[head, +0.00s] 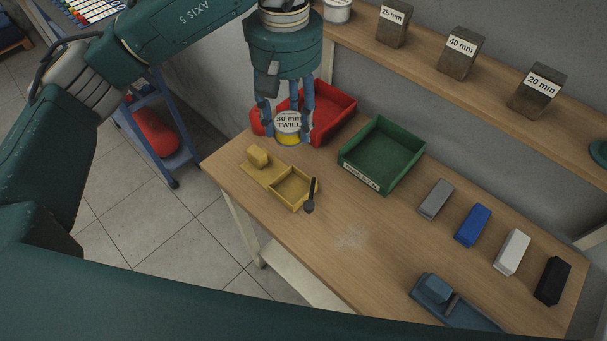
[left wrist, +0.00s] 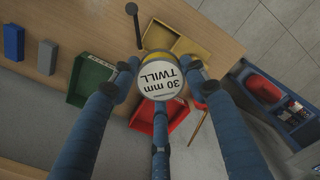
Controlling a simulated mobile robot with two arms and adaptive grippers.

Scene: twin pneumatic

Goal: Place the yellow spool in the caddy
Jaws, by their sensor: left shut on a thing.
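The yellow spool (head: 288,138) has a white top label reading "30 mm TWILL". My left gripper (head: 287,122) is shut on it and holds it upright, apparently above the table. The left wrist view shows the spool (left wrist: 159,78) between the blue fingers of my left gripper (left wrist: 162,90). A low yellow tray (head: 292,187), which looks like the caddy, lies on the table in front of the spool. It has an empty square compartment at its right and a raised yellow block at its left. My right gripper is not in view.
A dark-handled tool (head: 311,196) is at the tray's right edge. A red bin (head: 330,112) stands behind the spool and a green bin (head: 384,155) to the right. Grey, blue, white and black blocks line the right side. The table's front middle is clear.

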